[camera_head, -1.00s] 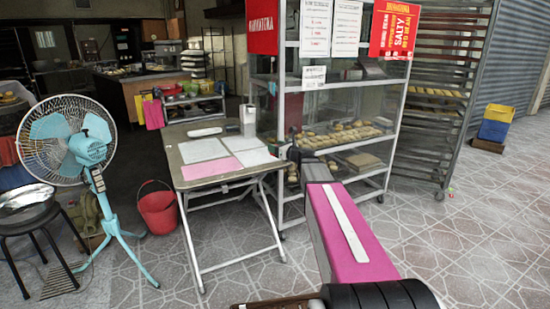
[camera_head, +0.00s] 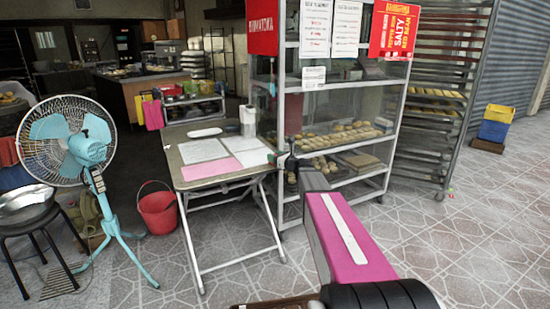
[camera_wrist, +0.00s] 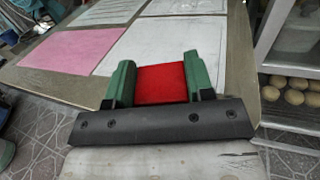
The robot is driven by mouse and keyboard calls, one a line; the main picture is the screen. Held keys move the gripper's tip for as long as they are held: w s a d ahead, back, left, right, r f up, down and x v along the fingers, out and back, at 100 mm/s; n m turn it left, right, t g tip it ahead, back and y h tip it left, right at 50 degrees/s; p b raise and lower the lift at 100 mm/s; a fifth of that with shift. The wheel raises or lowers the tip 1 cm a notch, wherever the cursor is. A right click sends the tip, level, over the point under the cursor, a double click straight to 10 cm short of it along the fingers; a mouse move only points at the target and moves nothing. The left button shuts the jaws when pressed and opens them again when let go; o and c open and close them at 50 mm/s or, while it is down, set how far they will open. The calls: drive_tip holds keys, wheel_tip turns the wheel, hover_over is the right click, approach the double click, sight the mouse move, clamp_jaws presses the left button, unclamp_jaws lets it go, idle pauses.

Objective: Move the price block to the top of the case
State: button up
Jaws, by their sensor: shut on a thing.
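My gripper (camera_head: 283,160) is in front of the left edge of the display case, beside the folding table's right corner. In the wrist view, its two green fingers (camera_wrist: 161,76) are shut on a red block (camera_wrist: 161,86), which I take as the price block. The block is too small to make out in the head view, and no writing on it shows. The glass case (camera_head: 397,120) has white posts and shelves with baked goods. Its top is cut off by the upper picture edge.
The folding table (camera_head: 190,178) with white and pink sheets stands left of my gripper. A blue fan (camera_head: 75,140), a red bucket (camera_head: 158,210) and a stool (camera_head: 27,222) are farther left. A tall tray rack (camera_head: 440,120) stands right of the case.

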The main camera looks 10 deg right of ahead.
drive_tip(key=shift+f, duration=0.1)
drive_tip(key=o, duration=0.9)
